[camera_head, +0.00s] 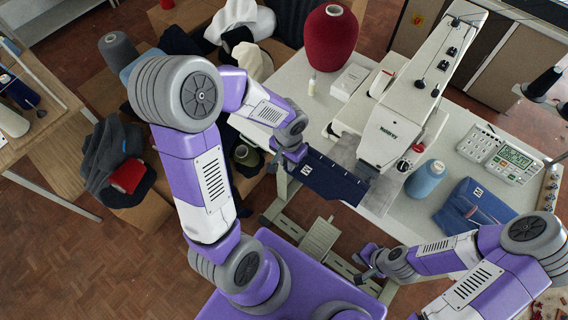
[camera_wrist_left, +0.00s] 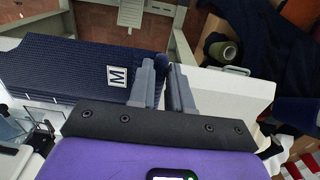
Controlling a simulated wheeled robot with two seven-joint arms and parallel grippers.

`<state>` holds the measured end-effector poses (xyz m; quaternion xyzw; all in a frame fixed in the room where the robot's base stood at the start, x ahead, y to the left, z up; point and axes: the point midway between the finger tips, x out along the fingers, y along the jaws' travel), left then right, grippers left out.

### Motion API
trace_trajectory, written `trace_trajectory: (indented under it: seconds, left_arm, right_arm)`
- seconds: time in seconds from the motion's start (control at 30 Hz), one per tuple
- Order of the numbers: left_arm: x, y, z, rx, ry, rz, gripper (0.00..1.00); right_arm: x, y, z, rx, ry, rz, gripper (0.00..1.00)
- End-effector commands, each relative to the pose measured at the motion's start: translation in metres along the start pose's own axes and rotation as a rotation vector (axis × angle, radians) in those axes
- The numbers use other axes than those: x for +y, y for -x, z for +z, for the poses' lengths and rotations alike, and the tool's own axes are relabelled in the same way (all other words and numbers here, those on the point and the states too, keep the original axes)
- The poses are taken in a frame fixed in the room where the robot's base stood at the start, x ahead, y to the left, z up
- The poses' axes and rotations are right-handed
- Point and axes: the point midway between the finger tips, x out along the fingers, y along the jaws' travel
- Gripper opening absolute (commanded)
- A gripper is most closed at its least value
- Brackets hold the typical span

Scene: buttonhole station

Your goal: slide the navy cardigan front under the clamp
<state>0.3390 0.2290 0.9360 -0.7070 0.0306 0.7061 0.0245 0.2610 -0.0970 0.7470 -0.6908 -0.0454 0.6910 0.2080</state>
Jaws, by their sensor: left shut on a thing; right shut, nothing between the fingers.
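The navy cardigan front (camera_head: 335,183) is a flat knitted panel with a white M label. It reaches from my left gripper (camera_head: 296,154) to the right, toward the bed of the cream buttonhole machine (camera_head: 402,118). In the left wrist view the panel (camera_wrist_left: 60,68) spreads left of my left gripper (camera_wrist_left: 162,70), whose fingers are shut on its edge. The clamp area under the machine head is partly hidden; I cannot tell whether the panel's far edge lies under the clamp. My right gripper (camera_head: 366,264) is shut and empty, in front of the table, apart from the panel.
A blue thread cone (camera_head: 425,179), a folded blue garment (camera_head: 474,207) and a control box (camera_head: 513,161) stand right of the machine. A big red cone (camera_head: 330,38) and a white box (camera_head: 349,81) are behind. Dark garments (camera_head: 113,157) lie at left.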

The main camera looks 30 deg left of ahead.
Motion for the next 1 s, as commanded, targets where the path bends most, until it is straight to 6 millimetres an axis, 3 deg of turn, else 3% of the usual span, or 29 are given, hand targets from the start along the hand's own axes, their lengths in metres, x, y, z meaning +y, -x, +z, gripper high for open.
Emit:
trace_trajectory:
  seconds: [0.7, 1.0]
  left_arm:
    - [0.000, -0.001, -0.050, 0.001, -0.001, 0.000, 0.00]
    - [0.000, -0.001, -0.060, 0.000, -0.001, 0.000, 0.00]
  right_arm:
    - [-0.003, 0.007, 0.000, 0.000, 0.000, 0.000, 0.00]
    - [-0.003, 0.008, 0.000, 0.000, 0.000, 0.000, 0.00]
